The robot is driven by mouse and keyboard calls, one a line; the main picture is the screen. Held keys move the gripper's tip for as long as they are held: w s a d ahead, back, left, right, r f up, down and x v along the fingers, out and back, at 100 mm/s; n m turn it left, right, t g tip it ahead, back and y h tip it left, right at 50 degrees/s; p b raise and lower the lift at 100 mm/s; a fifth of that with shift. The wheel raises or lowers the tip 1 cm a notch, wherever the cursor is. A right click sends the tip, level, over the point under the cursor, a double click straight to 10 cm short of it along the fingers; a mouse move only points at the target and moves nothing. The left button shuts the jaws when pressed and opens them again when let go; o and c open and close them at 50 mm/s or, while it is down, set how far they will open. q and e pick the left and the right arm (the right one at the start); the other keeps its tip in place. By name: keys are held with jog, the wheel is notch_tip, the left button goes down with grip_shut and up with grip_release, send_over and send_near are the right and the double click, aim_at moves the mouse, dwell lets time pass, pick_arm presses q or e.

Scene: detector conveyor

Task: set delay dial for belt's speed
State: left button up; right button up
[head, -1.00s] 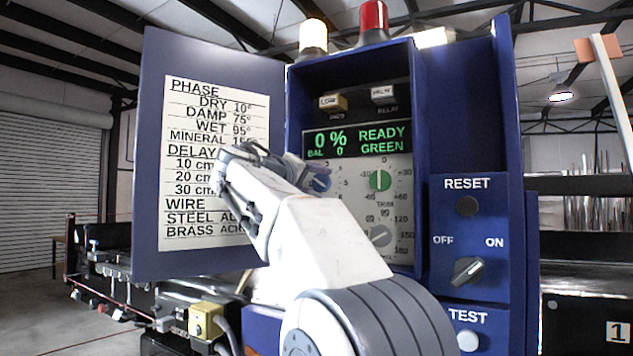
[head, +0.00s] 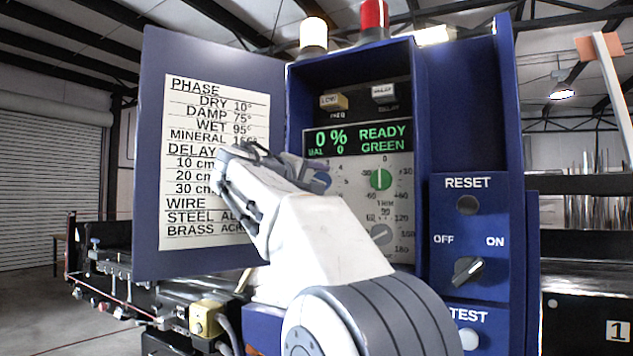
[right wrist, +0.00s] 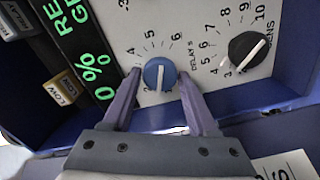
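The blue delay dial (right wrist: 160,74) sits on the white panel, marked DELAY S, in the right wrist view. Its white pointer line points down in that view, and part of its scale is hidden. My right gripper (right wrist: 159,78) is open, with one finger on each side of the dial and a small gap at each side. In the head view the right gripper (head: 318,176) partly covers the blue dial (head: 322,182). The door card (head: 205,130) has a DELAY section with 10, 20 and 30 cm lines; their values are hidden behind my arm. My left gripper is out of view.
A black SENS dial (right wrist: 248,50) is close to the right finger. A green dial (head: 381,180) and a grey dial (head: 381,233) are on the panel. The display (head: 357,139) reads 0 % READY GREEN. The blue cabinet wall (head: 427,130) borders the panel at right.

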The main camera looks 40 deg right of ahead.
jog(key=shift+o, duration=0.7)
jog(key=b+v, duration=0.3)
jog(key=v, duration=0.7)
jog(key=shift+a, duration=0.3)
